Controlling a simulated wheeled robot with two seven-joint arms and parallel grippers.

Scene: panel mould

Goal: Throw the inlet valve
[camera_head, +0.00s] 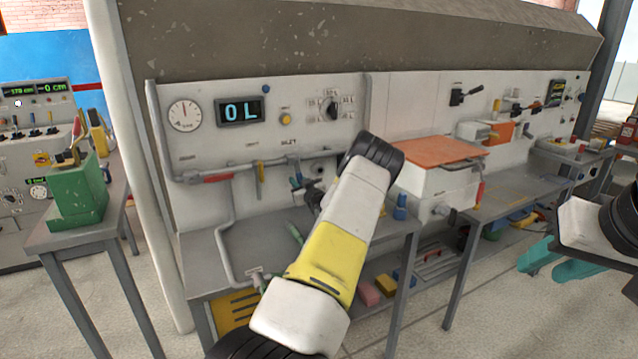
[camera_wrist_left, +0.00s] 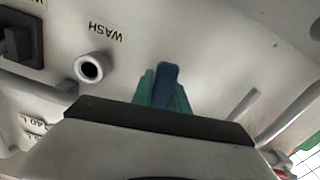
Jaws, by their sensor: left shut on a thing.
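The panel mould's back wall carries a small label that seems to read INLET, above a row of small coloured handles. Below that label is a blue handle (camera_head: 297,170), which also shows in the left wrist view (camera_wrist_left: 165,84). My left gripper (camera_wrist_left: 161,92) is shut on this blue handle, with a green finger on each side. In the head view my left forearm and wrist hide most of the grip. I cannot tell how far the handle is turned. My right gripper (camera_head: 558,262) is at the right, away from the panel, its teal fingers apart and empty.
A round port (camera_wrist_left: 89,67) with a WASH label is beside the grip. A yellow handle (camera_head: 260,174) and a red handle (camera_head: 217,178) are to its left. The display (camera_head: 240,110) reads OL. A white box with an orange top (camera_head: 437,151) stands right of my forearm.

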